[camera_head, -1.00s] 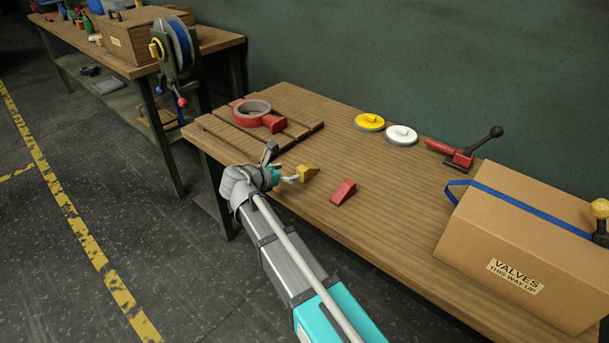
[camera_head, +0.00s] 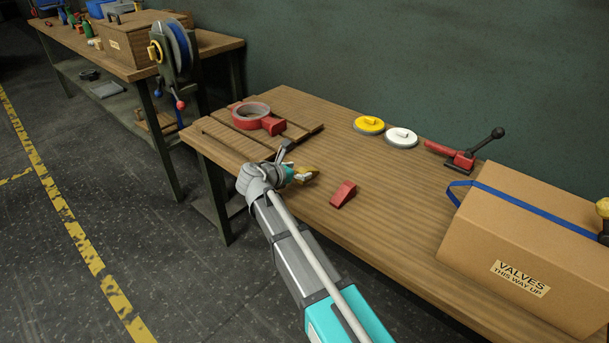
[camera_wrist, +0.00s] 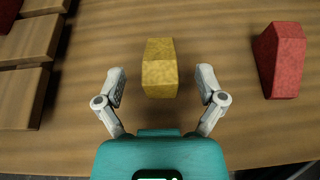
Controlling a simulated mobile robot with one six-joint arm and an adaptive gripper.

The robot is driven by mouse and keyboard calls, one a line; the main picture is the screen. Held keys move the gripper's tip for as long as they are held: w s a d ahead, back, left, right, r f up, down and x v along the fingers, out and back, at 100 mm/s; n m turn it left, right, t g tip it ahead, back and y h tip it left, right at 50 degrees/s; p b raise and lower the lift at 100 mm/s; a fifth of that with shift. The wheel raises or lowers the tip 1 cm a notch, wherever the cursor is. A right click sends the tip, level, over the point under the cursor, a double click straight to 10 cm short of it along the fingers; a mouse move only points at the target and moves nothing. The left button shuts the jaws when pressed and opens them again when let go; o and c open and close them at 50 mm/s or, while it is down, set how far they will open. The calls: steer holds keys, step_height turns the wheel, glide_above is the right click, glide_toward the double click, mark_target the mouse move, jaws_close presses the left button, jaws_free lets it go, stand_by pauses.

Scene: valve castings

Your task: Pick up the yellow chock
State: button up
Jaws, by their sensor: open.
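The yellow chock (camera_wrist: 159,68) lies on the wooden bench top, in the upper middle of the wrist view. In the head view the yellow chock (camera_head: 312,170) is partly hidden behind my gripper (camera_head: 304,176). My gripper (camera_wrist: 160,86) is open in the wrist view, with one finger to each side of the chock's near end. There is a gap between each finger and the chock, and nothing is held.
A red chock (camera_wrist: 281,60) lies to the right; it also shows in the head view (camera_head: 343,194). A cardboard box (camera_head: 500,235) stands at the right.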

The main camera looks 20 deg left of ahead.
mark_target(303, 169)
steer(key=shift+b+x, duration=0.55)
steer(key=shift+x, duration=1.25)
jaws_close()
